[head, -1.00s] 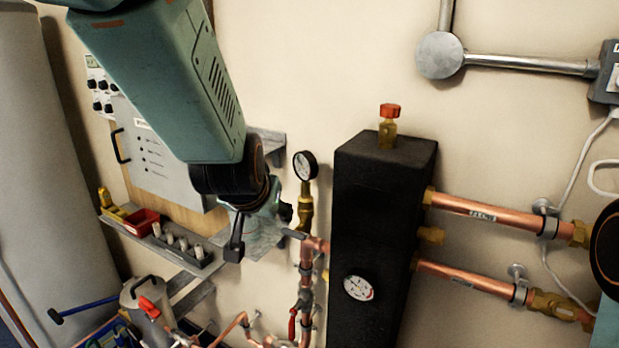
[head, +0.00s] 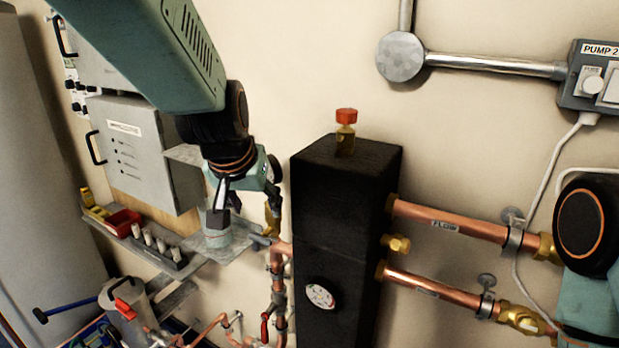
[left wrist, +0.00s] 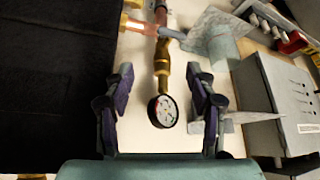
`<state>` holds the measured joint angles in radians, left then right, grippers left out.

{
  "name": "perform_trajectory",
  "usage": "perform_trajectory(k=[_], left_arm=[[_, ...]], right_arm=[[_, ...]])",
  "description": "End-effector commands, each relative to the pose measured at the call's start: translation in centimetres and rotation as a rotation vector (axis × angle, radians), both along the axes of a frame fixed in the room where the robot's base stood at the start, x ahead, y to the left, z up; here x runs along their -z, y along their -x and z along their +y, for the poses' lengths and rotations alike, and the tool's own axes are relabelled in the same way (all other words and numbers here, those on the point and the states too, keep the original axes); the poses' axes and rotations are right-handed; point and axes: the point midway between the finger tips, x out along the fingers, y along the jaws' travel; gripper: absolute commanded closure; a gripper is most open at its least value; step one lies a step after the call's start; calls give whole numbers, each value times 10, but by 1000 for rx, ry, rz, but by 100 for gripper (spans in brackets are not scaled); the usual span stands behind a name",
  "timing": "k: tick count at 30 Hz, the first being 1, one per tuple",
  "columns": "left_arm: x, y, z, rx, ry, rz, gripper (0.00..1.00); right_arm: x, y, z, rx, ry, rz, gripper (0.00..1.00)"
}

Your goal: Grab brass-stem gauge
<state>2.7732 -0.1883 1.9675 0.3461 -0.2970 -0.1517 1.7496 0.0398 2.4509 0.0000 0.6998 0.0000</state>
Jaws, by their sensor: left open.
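The brass-stem gauge (left wrist: 163,111) has a round white dial with a dark rim. In the left wrist view it lies between my open left fingers (left wrist: 163,82), with a gap on both sides. Its brass stem (left wrist: 162,66) runs up in that view to copper pipework. In the head view my left gripper (head: 272,190) is at the gauge's place, left of the black block, and hides the dial. Part of the brass stem (head: 270,223) shows below the gripper. My right gripper is not in view.
The tall black block (head: 345,220) stands close beside the gripper, with a red-capped brass valve (head: 345,130) on top and another dial (head: 320,296) on its front. A grey box (head: 140,155) and a shelf with a red bin (head: 124,222) are at left.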

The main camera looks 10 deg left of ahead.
Motion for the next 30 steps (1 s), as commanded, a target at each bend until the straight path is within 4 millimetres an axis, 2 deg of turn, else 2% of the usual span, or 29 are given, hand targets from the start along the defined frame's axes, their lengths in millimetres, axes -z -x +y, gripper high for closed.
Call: perform_trajectory(k=[1,15,25,30], left_arm=[[-1,-10,1,0,2,2,44],[-1,-79,2,-4,1,0,44],[-1,-100,3,-6,0,0,44],[26,-113,3,-5,0,2,44]], right_arm=[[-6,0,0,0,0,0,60],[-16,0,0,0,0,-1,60],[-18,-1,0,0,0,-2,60],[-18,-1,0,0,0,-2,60]])
